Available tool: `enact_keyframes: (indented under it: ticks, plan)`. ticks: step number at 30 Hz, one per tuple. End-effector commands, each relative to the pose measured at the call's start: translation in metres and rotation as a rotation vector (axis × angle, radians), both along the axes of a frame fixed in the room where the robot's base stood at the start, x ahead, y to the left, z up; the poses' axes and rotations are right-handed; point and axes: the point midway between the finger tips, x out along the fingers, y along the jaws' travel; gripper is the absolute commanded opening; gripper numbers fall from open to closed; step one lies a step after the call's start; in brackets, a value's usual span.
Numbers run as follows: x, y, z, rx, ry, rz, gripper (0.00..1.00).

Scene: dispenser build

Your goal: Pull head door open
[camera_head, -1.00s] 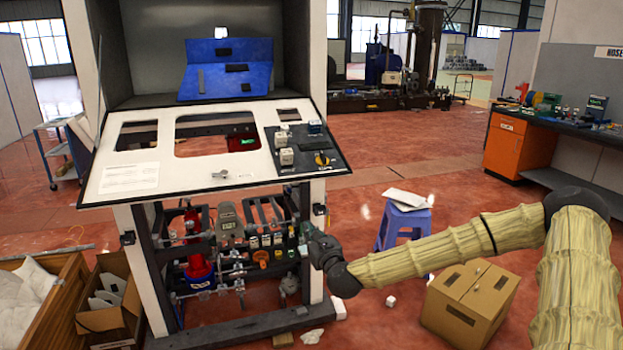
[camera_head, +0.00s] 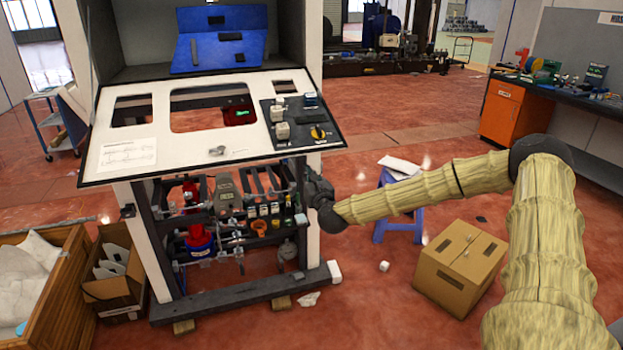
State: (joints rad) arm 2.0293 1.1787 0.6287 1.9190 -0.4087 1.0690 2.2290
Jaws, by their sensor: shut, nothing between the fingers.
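The dispenser's head has a sloped white panel (camera_head: 230,155) with dark edges and several cut-outs, which appears to be the head door. It lies tilted over the open lower frame, and no gap shows along its edges. A dark control plate (camera_head: 300,130) with switches sits at its right side. My gripper (camera_head: 309,178) is shut and empty, just below the panel's lower right edge, beside the right white post (camera_head: 313,235). It hides part of that post. I cannot tell whether it touches the panel or post. A small dark latch (camera_head: 127,211) shows on the left post.
Pipes and a red-and-blue unit (camera_head: 198,235) fill the lower frame. A blue stool (camera_head: 400,205) stands behind my forearm. A cardboard box (camera_head: 460,268) stands on the floor below it. A wooden crate (camera_head: 62,290) and open carton (camera_head: 115,285) stand at left.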

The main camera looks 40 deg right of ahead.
Motion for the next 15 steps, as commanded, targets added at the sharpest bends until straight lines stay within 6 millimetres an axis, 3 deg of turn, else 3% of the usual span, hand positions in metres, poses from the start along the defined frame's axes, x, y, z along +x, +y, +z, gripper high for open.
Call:
enact_keyframes:
  ticks: [4, 15]
  plan:
    - [0.014, -0.003, 0.005, -0.001, -0.001, 0.001, 0.00]
    - [0.001, 0.000, 0.035, 0.001, -0.001, 0.000, 0.00]
